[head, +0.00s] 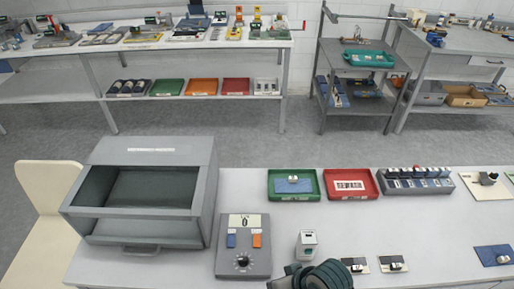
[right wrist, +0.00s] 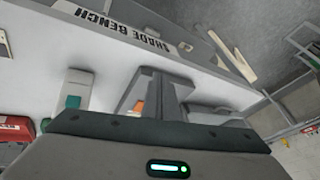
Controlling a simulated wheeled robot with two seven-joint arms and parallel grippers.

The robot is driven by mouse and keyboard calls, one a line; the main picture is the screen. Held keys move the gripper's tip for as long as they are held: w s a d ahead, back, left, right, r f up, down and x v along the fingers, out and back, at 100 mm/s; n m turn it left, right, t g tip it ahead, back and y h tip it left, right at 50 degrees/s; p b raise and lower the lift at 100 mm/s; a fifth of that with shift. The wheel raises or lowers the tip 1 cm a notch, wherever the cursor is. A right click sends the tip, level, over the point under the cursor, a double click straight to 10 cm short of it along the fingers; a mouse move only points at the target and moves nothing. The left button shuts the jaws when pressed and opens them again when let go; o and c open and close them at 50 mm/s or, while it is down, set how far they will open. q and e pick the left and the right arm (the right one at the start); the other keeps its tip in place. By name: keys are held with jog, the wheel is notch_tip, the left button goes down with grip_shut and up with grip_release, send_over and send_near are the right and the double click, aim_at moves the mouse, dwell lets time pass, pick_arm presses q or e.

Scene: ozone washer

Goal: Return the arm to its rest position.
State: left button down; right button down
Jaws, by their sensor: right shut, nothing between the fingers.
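My right gripper (right wrist: 157,82) shows in the right wrist view with its two grey fingers together and nothing between them. It is over the bench, with the bench edge and its "SHADE BENCH" label (right wrist: 110,27) beyond. In the head view a dark rounded part of my arm (head: 325,276) shows at the bottom edge, in front of the bench. The fingers cannot be made out there. My left gripper is in neither view.
On the bench stand a grey open-fronted washer (head: 150,158), a control box (head: 243,262) with blue and orange buttons, and a small white device (head: 307,245) close to my arm. A green tray (head: 292,196), a red tray (head: 349,195) and a rack (head: 414,191) stand behind.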

jog(key=s+d+f+m+h, duration=0.1)
jog(key=s+d+h, duration=0.1)
jog(key=s+d, duration=0.5)
jog(key=s+d+m+h, duration=0.15)
jog(key=s+d, duration=0.25)
jog(key=d, duration=0.7)
notch_tip(320, 180, down, 34)
jog(key=r+b, duration=0.1)
jog(key=b, duration=0.5)
jog(key=s+d+f+g+b, duration=0.1)
jog(key=s+f+b, duration=0.2)
jog(key=s+f, duration=0.6)
jog(key=s+d+f+g+h+b, duration=0.1)
jog(key=s+f+b, duration=0.1)
jog(key=s+f, duration=0.8)
notch_tip(320, 180, down, 6)
jog(key=shift+s+d+n+b, duration=0.15)
jog(key=shift+d+n+b, duration=0.25)
jog(key=shift+n, duration=0.05)
